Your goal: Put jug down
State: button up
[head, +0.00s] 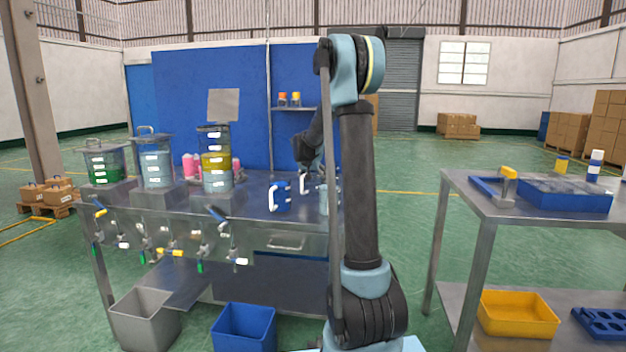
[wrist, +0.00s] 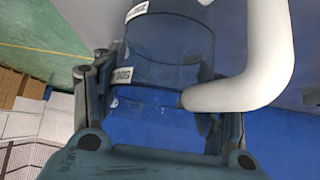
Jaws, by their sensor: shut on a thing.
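My gripper (wrist: 165,100) is shut on a clear, blue-tinted jug (wrist: 165,45) in the wrist view. Its fingers lie on either side of the jug body, and the thick white handle (wrist: 268,60) stands out to the right. A white label shows on the jug wall; its base is not clearly visible. In the head view, my arm hides most of my gripper. A blue jug with a white handle (head: 283,196) stands upright on the steel bench (head: 262,225). A greyish jug (head: 323,200) shows beside my arm. I cannot tell whether it touches the bench.
Tanks of green (head: 103,172), clear and yellow liquid stand on the bench's left, with valves along the front edge. A grey bin (head: 145,318) and a blue bin (head: 244,325) are below. A steel table (head: 478,204) with blue trays stands right. Open floor separates the tables.

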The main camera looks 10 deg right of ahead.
jog(key=o, duration=1.5)
jog(key=shift+o, duration=0.2)
jog(key=v, duration=1.2)
jog(key=shift+r, duration=0.1)
